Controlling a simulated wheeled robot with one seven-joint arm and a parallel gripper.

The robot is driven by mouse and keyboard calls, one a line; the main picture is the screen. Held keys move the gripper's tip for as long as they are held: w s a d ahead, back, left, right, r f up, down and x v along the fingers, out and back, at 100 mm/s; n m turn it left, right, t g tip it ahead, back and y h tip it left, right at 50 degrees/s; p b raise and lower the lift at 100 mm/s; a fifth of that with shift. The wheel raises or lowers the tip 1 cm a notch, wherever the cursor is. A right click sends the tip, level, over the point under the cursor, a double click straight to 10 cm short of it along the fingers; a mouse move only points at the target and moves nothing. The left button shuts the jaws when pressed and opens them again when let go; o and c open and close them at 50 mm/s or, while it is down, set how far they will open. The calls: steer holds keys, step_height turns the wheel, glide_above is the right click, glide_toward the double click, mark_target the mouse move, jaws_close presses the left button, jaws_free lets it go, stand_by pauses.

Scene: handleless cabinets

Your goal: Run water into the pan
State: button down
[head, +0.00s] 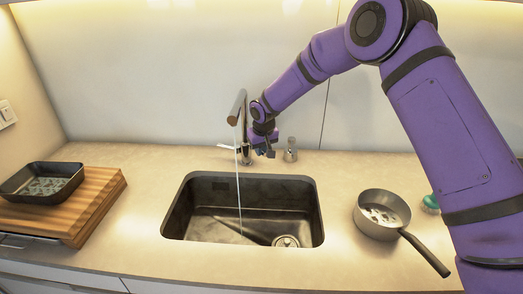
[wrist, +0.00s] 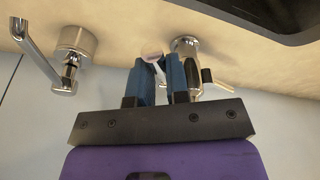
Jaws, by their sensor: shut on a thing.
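The grey metal pan (head: 382,212) with a long handle sits on the counter, right of the sink (head: 240,238). It is not under the tap. The chrome tap (head: 238,108) stands behind the sink, and a thin stream of water (head: 239,190) falls from its spout into the sink. My gripper (head: 264,151) is low beside the tap's base, on its right. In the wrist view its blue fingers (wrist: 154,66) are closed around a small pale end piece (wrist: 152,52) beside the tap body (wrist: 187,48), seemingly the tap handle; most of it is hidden.
A dark rectangular dish (head: 42,181) rests on a wooden board (head: 95,200) at the left. A chrome dispenser (head: 290,150) stands right of my gripper. A green item (head: 431,203) is partly hidden behind my arm. The counter between sink and pan is clear.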

steer(key=c, duration=1.1)
jaws_free()
steer(key=shift+r, duration=0.15)
steer(key=v, duration=1)
steer(key=shift+r, duration=0.25)
steer(key=shift+s, duration=0.15)
